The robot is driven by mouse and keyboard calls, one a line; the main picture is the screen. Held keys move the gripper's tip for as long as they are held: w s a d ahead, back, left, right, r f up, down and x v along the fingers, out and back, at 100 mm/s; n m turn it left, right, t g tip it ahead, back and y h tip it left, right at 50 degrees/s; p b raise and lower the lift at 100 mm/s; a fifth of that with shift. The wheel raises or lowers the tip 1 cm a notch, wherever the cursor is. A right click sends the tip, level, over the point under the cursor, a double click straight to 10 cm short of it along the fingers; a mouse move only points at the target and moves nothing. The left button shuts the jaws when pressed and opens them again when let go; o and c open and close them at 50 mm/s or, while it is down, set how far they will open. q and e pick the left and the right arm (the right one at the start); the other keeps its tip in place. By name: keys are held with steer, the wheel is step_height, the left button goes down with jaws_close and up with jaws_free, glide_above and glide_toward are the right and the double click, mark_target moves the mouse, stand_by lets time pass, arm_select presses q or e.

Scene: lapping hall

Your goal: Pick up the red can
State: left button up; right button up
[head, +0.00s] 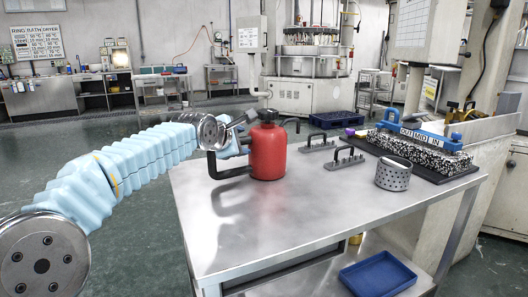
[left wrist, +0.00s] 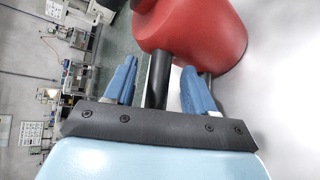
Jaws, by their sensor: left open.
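The red can (head: 268,150), with a black cap and a black side handle (head: 228,167), stands upright near the left back edge of the metal table (head: 300,220). My left gripper (head: 240,136) is at the can's upper left side, above the handle, and partly hidden in the head view. In the left wrist view the red can (left wrist: 210,35) fills the top right. The black handle (left wrist: 158,78) runs between the two open blue fingers of my left gripper (left wrist: 160,67), with a gap visible on each side. My right gripper is not in view.
On the table stand a perforated metal cup (head: 393,176), two plates with black handles (head: 345,161) and a speckled block (head: 418,150) with a blue handled tool (head: 420,136). A blue tray (head: 378,275) lies lower down. The table's front left is clear.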

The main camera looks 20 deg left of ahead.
arm_select(q)
jaws_close()
stand_by(1.3)
steer(key=shift+r, duration=0.1)
